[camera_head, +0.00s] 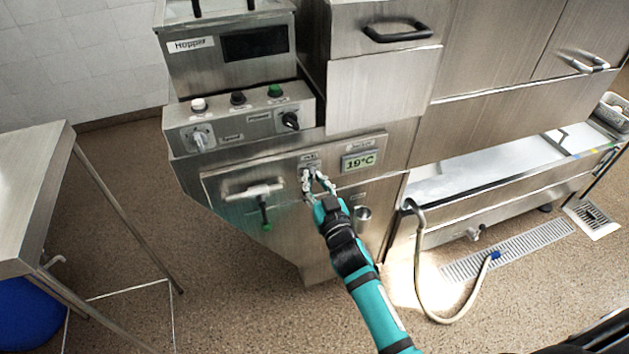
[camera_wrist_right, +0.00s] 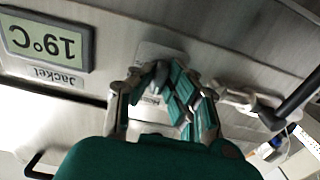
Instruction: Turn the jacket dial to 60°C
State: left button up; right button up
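The temperature display (camera_head: 358,161) reads 19°C on the steel front panel, with a small label above it. In the right wrist view this display (camera_wrist_right: 47,40) appears upside down, with the label "Jacket" beside it. A small grey dial (camera_wrist_right: 157,77) lies between the fingertips of my right gripper (camera_wrist_right: 158,82). In the head view my right gripper (camera_head: 313,176) reaches this panel just left of the display and covers most of the dial. The fingertips are close on either side of the dial; contact cannot be told. The dial's scale is not readable. My left gripper is out of view.
The hopper control box (camera_head: 240,124) above has several knobs and buttons. A hose (camera_head: 432,307) hangs at the right. A steel table (camera_head: 32,190) stands at the left.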

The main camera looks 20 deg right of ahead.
jog(key=o, duration=0.4)
jog(key=s, duration=1.2)
jog(key=shift+d, duration=0.2)
jog(key=s+f+g, duration=0.3)
jog(key=s+f, duration=0.1)
jog(key=f, duration=0.8)
jog(key=s+a+f+n+g, duration=0.1)
jog(key=s+f+g, duration=0.25)
jog(key=f, duration=0.75)
jog(key=s+f+g, duration=0.3)
jog(key=s+f, duration=0.2)
jog(key=f, duration=0.7)
jog(key=s+d+f+g, duration=0.2)
jog(key=s+f, duration=0.3)
jog(key=s, duration=0.4)
jog(key=s+d+f+g, duration=0.2)
jog(key=s+f, duration=0.3)
jog(key=s, duration=0.3)
jog(key=s+d+f+n+g, duration=0.1)
jog(key=s+d+f+g, duration=0.2)
jog(key=s+f, duration=0.3)
jog(key=shift+s+g+h, duration=0.25)
jog(key=shift+s+h, duration=0.05)
jog(key=shift+s, duration=1.5)
